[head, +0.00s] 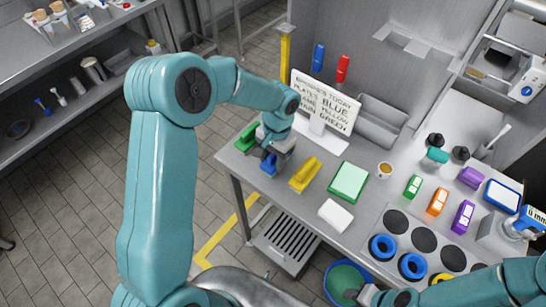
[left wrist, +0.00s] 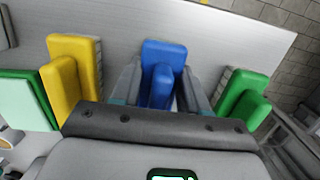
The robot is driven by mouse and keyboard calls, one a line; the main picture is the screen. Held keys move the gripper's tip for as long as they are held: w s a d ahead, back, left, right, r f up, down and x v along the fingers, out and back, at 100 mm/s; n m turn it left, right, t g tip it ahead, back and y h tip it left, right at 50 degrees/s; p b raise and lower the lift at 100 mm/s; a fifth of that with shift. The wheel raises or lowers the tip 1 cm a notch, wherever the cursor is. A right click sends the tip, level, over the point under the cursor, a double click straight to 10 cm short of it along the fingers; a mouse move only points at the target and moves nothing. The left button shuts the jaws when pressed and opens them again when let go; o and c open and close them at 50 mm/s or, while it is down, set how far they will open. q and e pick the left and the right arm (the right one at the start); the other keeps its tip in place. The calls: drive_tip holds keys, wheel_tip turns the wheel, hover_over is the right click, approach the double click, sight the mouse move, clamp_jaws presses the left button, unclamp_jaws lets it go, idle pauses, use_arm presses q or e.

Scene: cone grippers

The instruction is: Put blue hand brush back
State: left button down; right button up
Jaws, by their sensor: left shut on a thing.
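The blue hand brush (head: 268,164) is at the left end of the steel counter, between a green brush (head: 246,137) and a yellow brush (head: 305,174). My left gripper (head: 274,156) comes down over it and is shut on its handle. In the left wrist view the blue brush (left wrist: 163,62) sits between the two fingers, with the yellow brush (left wrist: 76,75) to the left and the green brush (left wrist: 243,98) to the right. The brush appears to be at counter level. My right gripper (head: 370,295) is low in the picture; its jaws are too small to read.
A sign (head: 323,103) about brush colours stands behind the brushes. A blue-rimmed bucket (head: 330,281) is below the counter's front edge.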

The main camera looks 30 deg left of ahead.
use_arm(q)
drive_tip(key=shift+f, duration=0.1)
drive_tip(key=c, duration=0.6)
unclamp_jaws()
drive_tip(key=shift+w+d, duration=0.1)
drive_tip(key=shift+w, duration=0.05)
drive_tip(key=shift+r, duration=0.25)
drive_tip(key=r, duration=0.3)
drive_tip(key=w+r+b, duration=0.1)
drive_tip(key=r, duration=0.6)
drive_tip(key=shift+w+d+r+b, duration=0.1)
drive_tip(key=shift+w+r+b, duration=0.15)
drive_tip(key=shift+r+b, duration=0.1)
drive_tip(key=shift+s+r, duration=0.1)
drive_tip(key=shift+r, duration=0.4)
